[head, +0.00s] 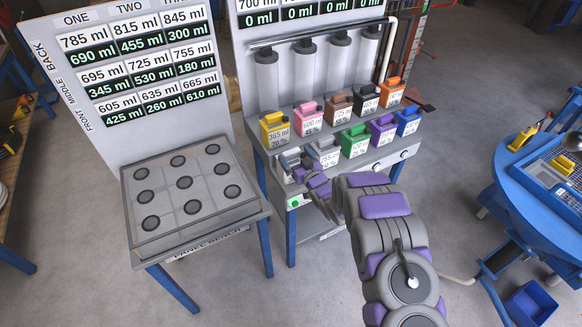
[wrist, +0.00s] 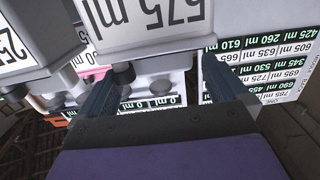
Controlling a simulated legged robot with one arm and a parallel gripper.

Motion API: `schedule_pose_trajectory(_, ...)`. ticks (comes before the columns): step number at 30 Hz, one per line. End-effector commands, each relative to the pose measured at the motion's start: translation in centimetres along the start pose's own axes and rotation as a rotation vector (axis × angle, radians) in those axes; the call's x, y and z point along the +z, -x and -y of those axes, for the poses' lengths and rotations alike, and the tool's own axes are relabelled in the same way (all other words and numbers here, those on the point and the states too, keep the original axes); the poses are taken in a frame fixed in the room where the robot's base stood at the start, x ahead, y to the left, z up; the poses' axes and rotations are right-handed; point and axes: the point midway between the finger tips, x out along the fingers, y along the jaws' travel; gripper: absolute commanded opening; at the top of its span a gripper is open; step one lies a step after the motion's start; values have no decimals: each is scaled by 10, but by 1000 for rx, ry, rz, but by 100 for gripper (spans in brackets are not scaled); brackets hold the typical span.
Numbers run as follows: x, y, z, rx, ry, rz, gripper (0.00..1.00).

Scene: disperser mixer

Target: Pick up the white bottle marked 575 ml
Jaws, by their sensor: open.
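The white bottle marked 575 ml (wrist: 145,25) fills the top middle of the wrist view, its label upside down and partly cut off. My gripper (wrist: 155,88) is open, with one dark finger on each side of the picture below the bottle. The bottle is just ahead of and between the fingertips; I cannot tell whether either finger touches it. In the head view my gripper (head: 298,170) is at the left front of the bottle shelf, partly covering a pale bottle (head: 290,157) whose label I cannot read.
A grey bottle (wrist: 35,40) stands close beside on the left in the wrist view. The panel bench (head: 190,190) with round pads stands left.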

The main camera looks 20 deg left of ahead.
Motion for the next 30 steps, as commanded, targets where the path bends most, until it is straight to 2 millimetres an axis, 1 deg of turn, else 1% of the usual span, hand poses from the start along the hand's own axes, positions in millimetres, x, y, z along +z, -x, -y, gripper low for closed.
schedule_pose_trajectory(5,2,-10,1,-1,1,1,100)
schedule_pose_trajectory(15,3,-47,2,-1,0,-3,100)
schedule_pose_trajectory(18,3,-51,2,-1,-1,-1,100)
schedule_pose_trajectory(24,2,-51,2,0,-1,0,100)
schedule_pose_trajectory(25,2,-51,2,0,-1,0,99)
schedule_pose_trajectory(30,2,-51,2,0,-1,0,83)
